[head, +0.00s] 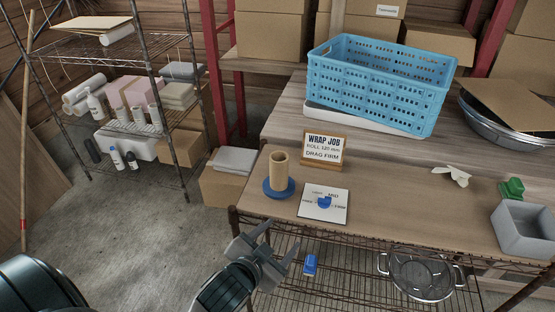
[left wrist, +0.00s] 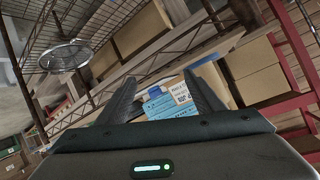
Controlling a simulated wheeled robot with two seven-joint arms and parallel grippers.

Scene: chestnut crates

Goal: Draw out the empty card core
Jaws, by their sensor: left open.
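The card core (head: 279,165), a brown open-topped tube, stands upright on a round blue base (head: 279,189) at the table's front left. No film shows around it. My left gripper (head: 283,236) is open and empty, below and in front of the core, by the table's front edge and apart from it. In the left wrist view its two dark fingers (left wrist: 160,88) are spread, with white and blue cardboard-like items beyond; I cannot make out the core there. My right gripper is not in view.
A "WRAP JOB" sign (head: 324,149) stands behind the core, and a white card with a blue dial (head: 323,202) lies to its right. A blue crate (head: 380,85) stands at the back. A grey bin (head: 524,228) is at the right. The front middle tabletop is clear.

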